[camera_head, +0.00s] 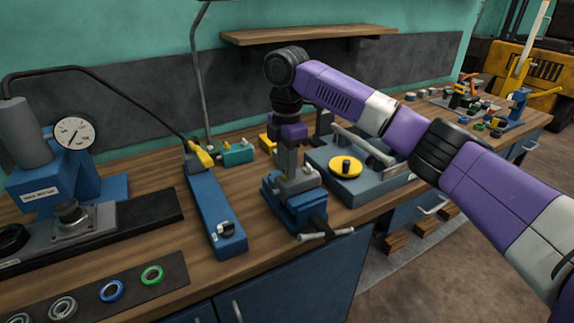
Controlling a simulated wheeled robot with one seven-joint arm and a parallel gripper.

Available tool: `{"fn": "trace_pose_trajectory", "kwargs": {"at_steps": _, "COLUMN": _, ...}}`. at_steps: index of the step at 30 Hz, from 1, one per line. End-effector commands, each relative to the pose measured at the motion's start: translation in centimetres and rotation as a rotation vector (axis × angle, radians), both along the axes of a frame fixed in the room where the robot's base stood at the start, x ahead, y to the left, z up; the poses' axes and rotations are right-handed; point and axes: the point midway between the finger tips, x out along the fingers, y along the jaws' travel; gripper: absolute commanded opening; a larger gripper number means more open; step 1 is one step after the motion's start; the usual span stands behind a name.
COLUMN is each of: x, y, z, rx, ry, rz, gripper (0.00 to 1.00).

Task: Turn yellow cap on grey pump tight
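The yellow cap (345,168) is a flat round disc with a dark knob in its middle. It sits on top of the grey pump (372,188), a low box with a grey bar handle, on the bench right of the vise. Whether the cap is tight cannot be told. My gripper (290,168) points down above the blue vise, left of the cap and apart from it. Its fingers blend with a grey piece in the vise, so I cannot tell whether they are open or touching it.
The blue vise (297,205) stands close left of the pump. A long blue tool (215,212) with a yellow part lies further left. A gauge (74,133) and blue press stand at far left. Coloured rings (152,274) lie in front. A wooden shelf (300,34) hangs behind.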

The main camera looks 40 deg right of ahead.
Motion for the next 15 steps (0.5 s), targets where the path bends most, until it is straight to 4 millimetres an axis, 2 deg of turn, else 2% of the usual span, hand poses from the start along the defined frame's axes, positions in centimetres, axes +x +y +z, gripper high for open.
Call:
{"fn": "trace_pose_trajectory", "kwargs": {"at_steps": 8, "x": -0.03, "y": 0.04, "z": 0.11, "rx": 0.002, "ry": 0.002, "rz": -0.017, "gripper": 0.0}}
{"fn": "trace_pose_trajectory", "kwargs": {"at_steps": 15, "x": -0.05, "y": 0.11, "z": 0.31, "rx": 0.004, "ry": 0.004, "rz": -0.12, "gripper": 0.0}}
